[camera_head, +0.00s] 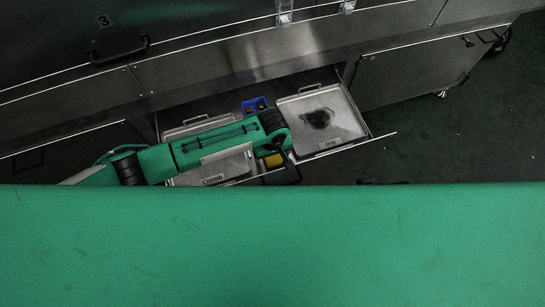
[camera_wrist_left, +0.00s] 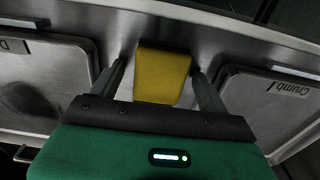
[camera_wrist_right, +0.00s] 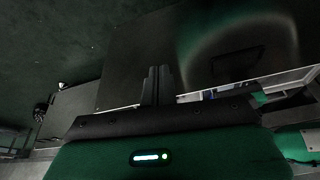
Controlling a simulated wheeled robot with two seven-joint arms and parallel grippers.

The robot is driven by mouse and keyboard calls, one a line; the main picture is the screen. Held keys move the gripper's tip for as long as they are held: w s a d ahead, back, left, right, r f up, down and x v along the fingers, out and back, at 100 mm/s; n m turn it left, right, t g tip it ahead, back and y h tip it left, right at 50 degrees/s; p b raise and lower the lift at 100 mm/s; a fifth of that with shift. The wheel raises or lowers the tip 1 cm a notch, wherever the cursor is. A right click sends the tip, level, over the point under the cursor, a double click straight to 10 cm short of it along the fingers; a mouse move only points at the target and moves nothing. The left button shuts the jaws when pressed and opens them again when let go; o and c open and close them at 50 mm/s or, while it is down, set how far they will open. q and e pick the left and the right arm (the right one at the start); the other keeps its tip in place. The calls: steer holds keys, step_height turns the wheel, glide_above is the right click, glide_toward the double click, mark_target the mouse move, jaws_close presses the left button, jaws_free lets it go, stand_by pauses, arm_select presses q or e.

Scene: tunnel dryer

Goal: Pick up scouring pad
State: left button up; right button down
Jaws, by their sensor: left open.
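The scouring pad, a yellow block (camera_wrist_left: 162,76), sits between two metal containers in the open drawer. It also shows in the head view (camera_head: 273,161), partly hidden by my left arm. My left gripper (camera_wrist_left: 158,82) is open, with one finger on each side of the pad. Gaps show between the fingers and the pad, and nothing is held. My right gripper (camera_wrist_right: 157,72) is shut and empty, with its two fingers together, away from the pad.
The pulled-out drawer holds a lidded container labelled Crumb (camera_head: 212,170), another container with a dark patch (camera_head: 325,120) and a small blue box (camera_head: 254,104). Steel cabinet fronts (camera_head: 220,60) stand behind. Dark floor (camera_head: 450,140) is open at the right.

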arm_select(q)
steer(key=shift+c, duration=0.5)
steer(key=c, duration=0.9)
steer(key=shift+r, duration=0.1)
steer(key=shift+c, duration=0.2)
